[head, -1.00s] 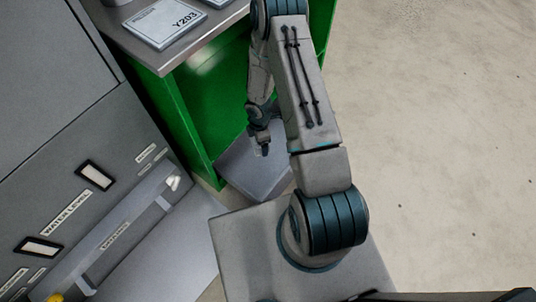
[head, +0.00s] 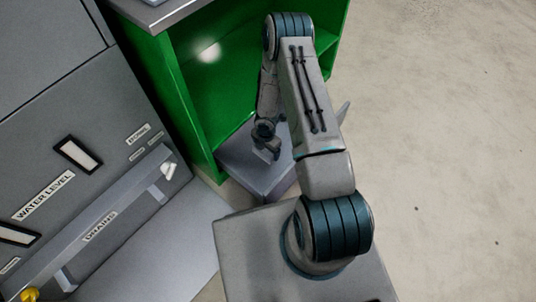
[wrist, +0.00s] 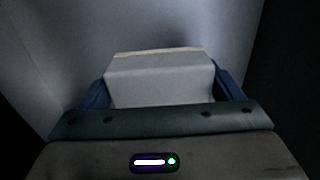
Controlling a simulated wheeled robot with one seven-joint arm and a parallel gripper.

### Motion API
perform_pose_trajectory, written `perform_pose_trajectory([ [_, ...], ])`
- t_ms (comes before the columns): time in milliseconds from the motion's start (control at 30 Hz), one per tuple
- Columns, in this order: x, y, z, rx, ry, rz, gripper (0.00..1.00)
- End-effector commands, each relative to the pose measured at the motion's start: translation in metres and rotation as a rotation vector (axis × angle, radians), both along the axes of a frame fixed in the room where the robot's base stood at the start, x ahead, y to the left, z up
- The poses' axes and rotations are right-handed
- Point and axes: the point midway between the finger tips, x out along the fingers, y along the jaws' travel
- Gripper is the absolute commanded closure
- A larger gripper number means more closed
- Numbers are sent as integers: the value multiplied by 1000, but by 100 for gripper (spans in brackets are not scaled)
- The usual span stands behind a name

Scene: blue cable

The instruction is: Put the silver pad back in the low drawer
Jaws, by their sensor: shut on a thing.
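My gripper (head: 268,152) points down at the low grey drawer (head: 250,178) at the foot of the green cabinet. The drawer stands out from the cabinet, partly hidden behind my arm. In the wrist view my gripper (wrist: 160,92) has its blue fingers on either side of a pale grey block, the silver pad (wrist: 160,80), with a lighter far edge. Plain grey surfaces surround the pad there. The pad cannot be made out in the head view. I cannot tell whether it touches the drawer bottom.
The green cabinet (head: 175,110) has a metal top (head: 165,15) at the upper left. A grey panel labelled WATER LEVEL and DRAINS (head: 75,190) fills the left side, with a long handle bar. The concrete floor (head: 440,130) at the right is clear.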

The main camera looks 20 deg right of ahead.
Motion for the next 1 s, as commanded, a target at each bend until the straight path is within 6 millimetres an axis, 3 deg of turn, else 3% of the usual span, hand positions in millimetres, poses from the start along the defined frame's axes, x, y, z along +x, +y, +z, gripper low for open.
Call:
perform_pose_trajectory([
  [333,0,0,-45,0,0,0,39],
  [733,0,0,-50,-1,-1,-2,39],
  [767,0,0,-49,-1,-1,-2,8],
  [800,0,0,-49,-1,-1,-2,0],
  [1000,0,0,-48,-1,-1,-2,0],
])
